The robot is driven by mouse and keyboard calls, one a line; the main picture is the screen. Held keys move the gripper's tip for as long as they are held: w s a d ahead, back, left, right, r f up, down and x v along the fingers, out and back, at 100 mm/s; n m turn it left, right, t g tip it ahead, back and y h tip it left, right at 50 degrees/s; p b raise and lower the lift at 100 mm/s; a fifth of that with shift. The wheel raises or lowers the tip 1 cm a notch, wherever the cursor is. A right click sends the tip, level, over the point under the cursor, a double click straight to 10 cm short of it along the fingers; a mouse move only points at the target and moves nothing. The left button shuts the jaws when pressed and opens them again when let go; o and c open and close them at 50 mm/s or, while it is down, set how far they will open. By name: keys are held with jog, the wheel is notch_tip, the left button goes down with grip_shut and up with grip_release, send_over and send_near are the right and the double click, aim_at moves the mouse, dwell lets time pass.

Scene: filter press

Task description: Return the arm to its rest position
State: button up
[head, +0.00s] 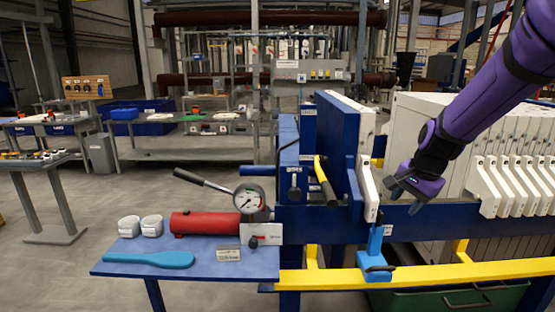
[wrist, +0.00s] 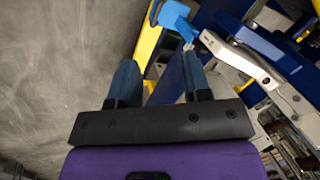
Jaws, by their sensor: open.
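My purple arm (head: 485,85) reaches in from the upper right of the head view. My gripper (head: 395,188) is beside the white plate edge (head: 367,185) of the filter press, above its blue side rail. In the wrist view my gripper (wrist: 160,72) has its two blue fingers wide apart, with nothing between them. Beyond the fingers, the wrist view shows a blue bracket (wrist: 176,18), the yellow rail (wrist: 149,42) and a white handle (wrist: 242,58). The gripper looks close to the handle, but I cannot tell whether they touch.
The white filter plates (head: 505,185) stand at the right. A blue side table (head: 215,268) holds a red pump cylinder (head: 205,223) with a gauge (head: 249,198), two white cups and a blue spatula (head: 150,259). Grey floor (head: 60,270) is open at the left.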

jog(key=s+a+r+n, duration=0.1)
jog(key=s+r+n, duration=0.4)
jog(key=s+r, duration=0.75)
jog(key=s+n+t+h, duration=0.1)
jog(key=s+n, duration=0.5)
jog(key=s, duration=1)
jog(key=shift+s+r+t, duration=0.3)
jog(key=shift+s+t, duration=0.1)
jog(key=shift+w+a, duration=0.1)
